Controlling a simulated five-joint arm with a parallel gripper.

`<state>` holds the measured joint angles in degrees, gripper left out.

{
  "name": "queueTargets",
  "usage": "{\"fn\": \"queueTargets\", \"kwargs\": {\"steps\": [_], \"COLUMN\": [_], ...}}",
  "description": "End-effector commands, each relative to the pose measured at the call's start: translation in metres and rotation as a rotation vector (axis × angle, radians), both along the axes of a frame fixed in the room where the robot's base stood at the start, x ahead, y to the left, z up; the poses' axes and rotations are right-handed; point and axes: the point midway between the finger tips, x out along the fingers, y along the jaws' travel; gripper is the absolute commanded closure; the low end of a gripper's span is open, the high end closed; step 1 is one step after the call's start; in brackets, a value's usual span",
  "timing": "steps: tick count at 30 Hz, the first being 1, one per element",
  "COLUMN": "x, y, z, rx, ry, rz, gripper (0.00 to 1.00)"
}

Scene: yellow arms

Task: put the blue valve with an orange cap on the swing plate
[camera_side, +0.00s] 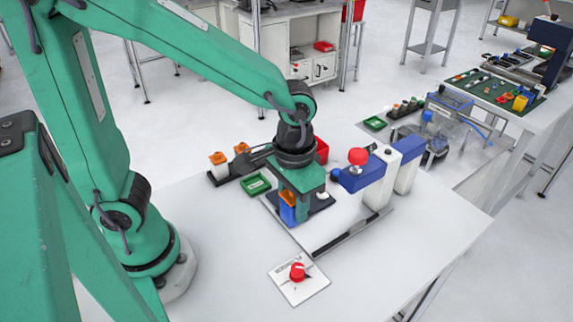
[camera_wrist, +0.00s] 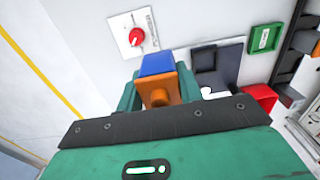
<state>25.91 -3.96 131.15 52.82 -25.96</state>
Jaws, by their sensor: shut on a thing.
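My gripper (camera_side: 289,212) is shut on the blue valve (camera_side: 287,213) with its orange cap. The valve is upright between the green jaws. In the wrist view the blue body (camera_wrist: 157,65) and the orange cap (camera_wrist: 160,92) show between my jaws. A dark flat plate (camera_side: 321,204), which looks like the swing plate, lies beside and partly behind my gripper. It also shows in the wrist view (camera_wrist: 233,62), to the right of the valve. I cannot tell whether the valve touches the surface below it.
A blue and white machine (camera_side: 362,180) with a red knob stands to the right. A white panel with a red dial (camera_side: 297,272) lies in front. A green tray (camera_side: 256,185) and a dark rack with orange-capped parts (camera_side: 219,172) are to the left. The front right table is clear.

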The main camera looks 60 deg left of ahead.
Motion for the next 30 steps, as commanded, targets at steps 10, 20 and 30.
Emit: {"fn": "queueTargets", "kwargs": {"steps": [10,20,30], "x": [0.012,0.041,0.068], "y": [0.017,0.055,0.09], "z": [-0.012,-0.041,-0.067], "rx": [0.001,0.001,0.0], "ry": [0.002,0.004,0.0], "rz": [0.005,0.005,0.001], "gripper": [0.88,0.88,0.88]}}
